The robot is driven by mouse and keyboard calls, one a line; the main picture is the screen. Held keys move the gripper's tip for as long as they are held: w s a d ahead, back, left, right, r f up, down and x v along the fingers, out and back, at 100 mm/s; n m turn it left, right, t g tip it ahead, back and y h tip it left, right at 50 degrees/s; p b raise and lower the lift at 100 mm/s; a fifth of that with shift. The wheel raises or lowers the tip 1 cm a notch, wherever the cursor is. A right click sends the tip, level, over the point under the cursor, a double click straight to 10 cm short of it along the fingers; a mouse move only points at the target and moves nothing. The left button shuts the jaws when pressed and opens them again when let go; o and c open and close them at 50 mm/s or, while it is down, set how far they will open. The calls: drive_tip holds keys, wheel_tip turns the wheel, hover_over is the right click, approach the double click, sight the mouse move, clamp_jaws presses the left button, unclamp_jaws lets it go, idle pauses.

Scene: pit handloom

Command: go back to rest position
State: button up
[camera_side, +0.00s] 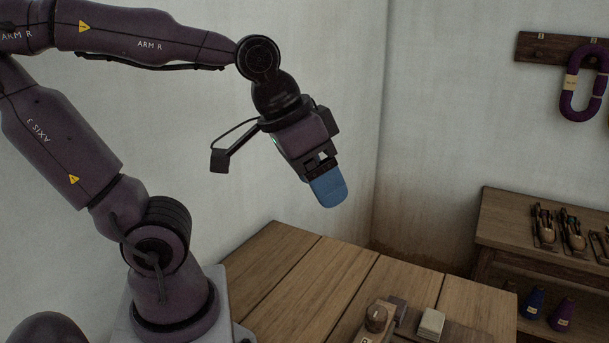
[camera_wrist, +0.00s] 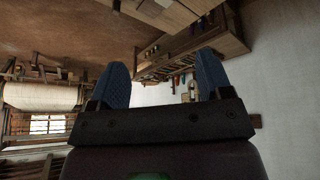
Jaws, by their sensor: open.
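My gripper (camera_side: 328,188) hangs in the air above the wooden table (camera_side: 282,272) in the side view, tilted down to the right. Only one of its blue fingers shows clearly there. In the wrist view my gripper (camera_wrist: 162,80) has its two blue fingers wide apart with nothing between them. It is open and empty, and touches nothing.
A small block with a round knob (camera_side: 376,318) and a pale block (camera_side: 431,323) are at the table's front. A wooden shelf (camera_side: 500,210) with tools and cones stands right. A purple yarn hank (camera_side: 577,108) hangs on the wall. The air around my gripper is clear.

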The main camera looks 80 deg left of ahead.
drive_tip(key=shift+s+a+m, duration=0.15)
drive_tip(key=shift+s, duration=0.35)
drive_tip(key=shift+s+a+m, duration=0.15)
drive_tip(key=shift+s, duration=0.3)
